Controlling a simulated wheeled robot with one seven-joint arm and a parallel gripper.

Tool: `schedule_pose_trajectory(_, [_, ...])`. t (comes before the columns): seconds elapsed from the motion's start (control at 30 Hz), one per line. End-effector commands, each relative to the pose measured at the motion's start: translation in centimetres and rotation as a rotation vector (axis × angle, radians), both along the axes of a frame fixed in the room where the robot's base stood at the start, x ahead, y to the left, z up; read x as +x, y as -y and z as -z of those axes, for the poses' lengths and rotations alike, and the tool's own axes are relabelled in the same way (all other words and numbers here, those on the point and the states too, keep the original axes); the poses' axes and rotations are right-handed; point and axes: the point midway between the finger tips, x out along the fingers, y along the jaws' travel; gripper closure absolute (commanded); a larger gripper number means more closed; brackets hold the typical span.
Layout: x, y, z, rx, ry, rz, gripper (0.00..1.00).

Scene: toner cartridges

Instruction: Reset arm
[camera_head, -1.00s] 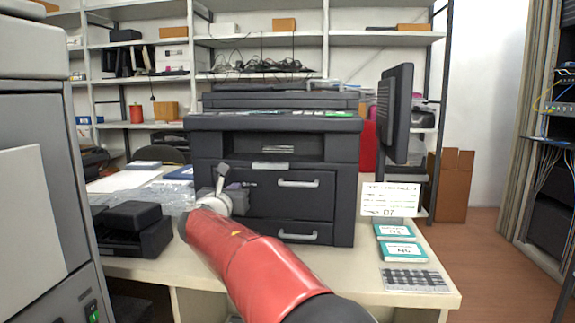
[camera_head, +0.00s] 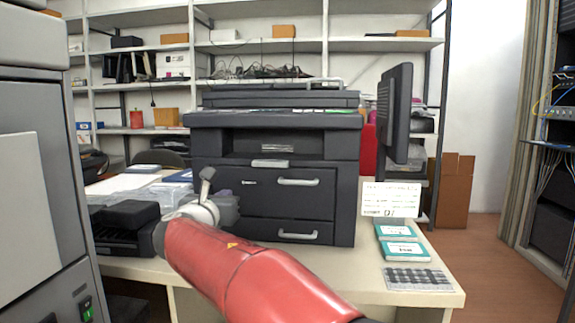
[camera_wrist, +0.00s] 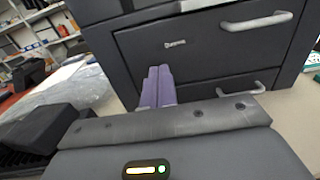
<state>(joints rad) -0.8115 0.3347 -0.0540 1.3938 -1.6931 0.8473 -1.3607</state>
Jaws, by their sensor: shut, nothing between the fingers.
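My red arm reaches from the bottom of the head view toward the front of a dark printer (camera_head: 276,160). In the wrist view, my gripper (camera_wrist: 158,72) shows two purple fingers side by side and touching, with nothing between them. The fingers point at the printer's front, left of its drawer handles; the gap to the printer cannot be judged. The upper drawer handle (camera_wrist: 256,21) and lower drawer handle (camera_wrist: 241,89) both show in the wrist view, and both drawers look shut. In the head view, the fingertips are largely hidden behind my wrist.
A black device (camera_head: 125,228) stands left of my wrist on the pale table (camera_head: 345,277). A monitor (camera_head: 395,115), a white label card (camera_head: 391,199), teal boxes (camera_head: 403,252) and a keypad (camera_head: 418,279) are at the right. A grey cabinet (camera_head: 40,200) stands close at the left.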

Motion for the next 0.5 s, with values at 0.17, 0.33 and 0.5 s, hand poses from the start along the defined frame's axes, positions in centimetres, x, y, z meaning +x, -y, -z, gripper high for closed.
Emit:
schedule_pose_trajectory(0.17, [0.0,2.9,0.2,0.089,-0.034,0.042,1.00])
schedule_pose_trajectory(0.33, [-1.9,13.2,2.0,0.452,-0.146,0.217,1.00])
schedule_pose_trajectory(0.5, [-7.9,24.3,6.0,0.970,-0.229,0.493,1.00])
